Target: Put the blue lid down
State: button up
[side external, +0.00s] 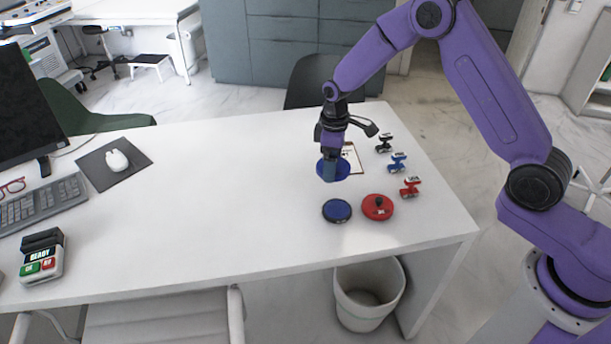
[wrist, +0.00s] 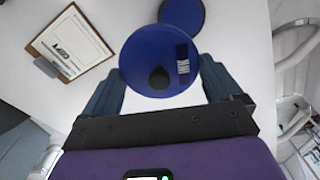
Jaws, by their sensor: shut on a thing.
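My gripper (side external: 329,172) is shut on the blue lid (side external: 342,169), low over the white desk to the right of its middle. In the wrist view the lid (wrist: 146,50) sits between the two fingers (wrist: 163,66); it is round, with a black knob and a small dark and white label. I cannot tell whether the lid touches the desk. A round blue piece with a dark rim (side external: 337,211) stands on the desk nearer the side camera, apart from the lid; it also shows in the wrist view (wrist: 183,13).
A red round piece with a black knob (side external: 376,208) stands beside the dark-rimmed one. A clipboard (side external: 351,157) lies close behind the gripper. Small black (side external: 384,144), blue (side external: 397,162) and red (side external: 410,187) items line the right edge. The desk's middle (side external: 210,190) is clear.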

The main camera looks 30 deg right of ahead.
jog(key=w+f, duration=0.2)
jog(key=w, duration=0.3)
send_over(305, 183)
jog(key=f, duration=0.5)
jog(key=shift+s+d+f, duration=0.1)
jog(key=shift+s+f, duration=0.1)
jog(key=shift+f, duration=0.1)
jog(key=shift+w+f, duration=0.2)
jog(key=shift+f, duration=1.6)
jog(key=o, duration=0.6)
jog(key=shift+f, duration=0.15)
jog(key=shift+o, duration=0.5)
